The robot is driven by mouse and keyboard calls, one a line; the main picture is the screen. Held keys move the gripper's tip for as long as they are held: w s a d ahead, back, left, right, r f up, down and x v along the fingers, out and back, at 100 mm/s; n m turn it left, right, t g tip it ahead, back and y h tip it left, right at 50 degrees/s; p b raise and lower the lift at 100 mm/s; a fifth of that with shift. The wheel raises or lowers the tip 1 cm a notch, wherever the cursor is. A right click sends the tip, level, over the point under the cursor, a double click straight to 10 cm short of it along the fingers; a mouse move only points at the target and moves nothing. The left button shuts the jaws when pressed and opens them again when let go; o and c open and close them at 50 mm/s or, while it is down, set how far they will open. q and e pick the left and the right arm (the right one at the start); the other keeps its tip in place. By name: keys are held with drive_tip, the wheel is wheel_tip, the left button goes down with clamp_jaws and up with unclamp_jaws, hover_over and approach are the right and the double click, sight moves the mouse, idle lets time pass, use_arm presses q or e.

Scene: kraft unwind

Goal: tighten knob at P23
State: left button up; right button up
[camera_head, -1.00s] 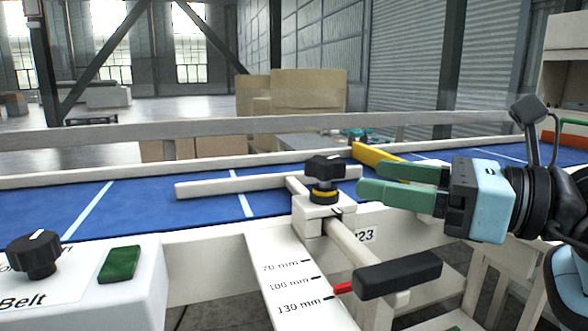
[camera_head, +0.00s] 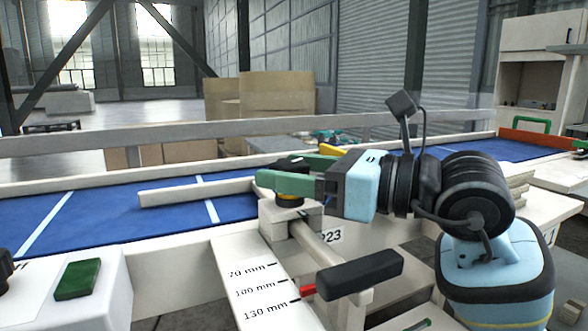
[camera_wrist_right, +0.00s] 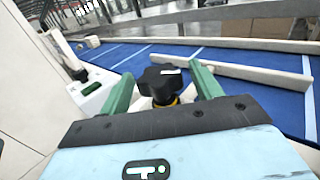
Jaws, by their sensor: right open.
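The black knob (camera_head: 291,166) with a yellow ring under it stands on a pale block beside the P23 label (camera_head: 331,236). It also shows in the right wrist view (camera_wrist_right: 161,84), between the two green fingers. My right gripper (camera_head: 285,171) is open, one finger on the near side of the knob and the other on the far side. The near finger hides part of the knob in the head view. I cannot tell whether the fingers touch it. My left gripper is not in view.
A blue conveyor belt (camera_head: 110,212) with pale rails runs behind the knob. A black handle (camera_head: 359,273) with a red pointer sits by the millimetre scale (camera_head: 262,290) in front. A control box with a green button (camera_head: 78,280) stands at the left.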

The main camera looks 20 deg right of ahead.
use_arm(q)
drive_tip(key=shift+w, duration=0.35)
use_arm(e)
drive_tip(key=shift+w, duration=0.1)
drive_tip(key=c, duration=0.9)
drive_tip(key=shift+a+r+m+t+h+p, duration=0.1)
drive_tip(key=shift+m+t+h+p, duration=0.3)
drive_tip(key=shift+p, duration=0.25)
drive_tip(key=shift+m+t+h+p, duration=0.5)
drive_tip(key=shift+m+h+p, duration=0.1)
drive_tip(key=shift+h, duration=0.2)
drive_tip(key=shift+m+t+h+p, duration=0.45)
drive_tip(key=shift+m+t+h, duration=0.3)
drive_tip(key=shift+h, duration=0.35)
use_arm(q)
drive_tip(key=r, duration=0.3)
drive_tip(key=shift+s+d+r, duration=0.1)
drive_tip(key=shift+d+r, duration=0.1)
use_arm(e)
drive_tip(key=shift+m+t+h, duration=0.25)
drive_tip(key=shift+m+h, duration=0.3)
drive_tip(key=shift+h, duration=0.15)
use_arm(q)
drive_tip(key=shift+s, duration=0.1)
